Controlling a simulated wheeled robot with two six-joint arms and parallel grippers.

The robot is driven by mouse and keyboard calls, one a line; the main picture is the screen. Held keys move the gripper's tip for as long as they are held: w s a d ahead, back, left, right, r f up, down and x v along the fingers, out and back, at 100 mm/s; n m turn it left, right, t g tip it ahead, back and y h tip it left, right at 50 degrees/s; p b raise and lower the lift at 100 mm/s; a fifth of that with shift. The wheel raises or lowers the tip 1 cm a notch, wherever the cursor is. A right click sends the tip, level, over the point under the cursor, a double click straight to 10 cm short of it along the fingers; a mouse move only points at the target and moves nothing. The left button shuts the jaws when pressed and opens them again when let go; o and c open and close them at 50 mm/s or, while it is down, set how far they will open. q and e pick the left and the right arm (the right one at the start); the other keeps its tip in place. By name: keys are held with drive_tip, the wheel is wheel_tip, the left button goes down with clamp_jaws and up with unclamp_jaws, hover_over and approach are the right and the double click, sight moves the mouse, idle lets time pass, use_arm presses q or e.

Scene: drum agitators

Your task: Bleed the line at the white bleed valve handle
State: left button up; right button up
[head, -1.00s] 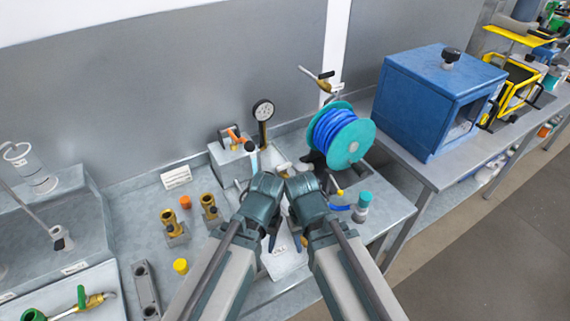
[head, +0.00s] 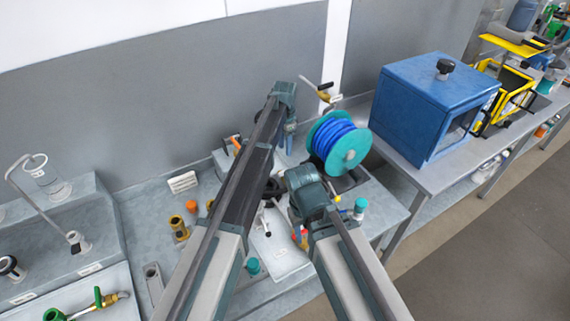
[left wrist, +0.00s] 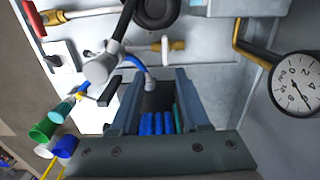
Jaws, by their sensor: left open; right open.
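In the left wrist view, a white handle (left wrist: 165,50) stands crosswise on a brass valve body (left wrist: 178,45), on a pale fitting line. I take it for the bleed valve handle; in the head view I cannot make it out behind my left arm. My left gripper (head: 287,142) is open, pointing down near the back of the bench beside the hose reel. In the left wrist view its fingers (left wrist: 158,78) are apart and empty, the handle just past their tips, not between them. My right gripper (head: 302,238) is lower, over the bench front; its fingertips are partly hidden.
A teal reel of blue hose (head: 338,143) stands right of my left gripper. A pressure gauge (left wrist: 301,84) is at the right in the left wrist view. A grey fitting with a hose (left wrist: 101,68) is at left. A blue cabinet (head: 435,105) stands on the right bench.

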sight(285, 170)
use_arm(q)
drive_tip(key=shift+w+r, duration=0.1)
drive_tip(key=shift+w, duration=0.55)
use_arm(e)
drive_tip(key=shift+r, duration=0.1)
use_arm(q)
wheel_tip(285, 170, down, 14)
drive_tip(key=b, duration=1.4)
use_arm(e)
wheel_tip(285, 170, down, 14)
drive_tip(key=shift+r, duration=0.1)
use_arm(q)
drive_tip(key=shift+r, duration=0.1)
drive_tip(key=shift+c, duration=0.3)
clamp_jaws()
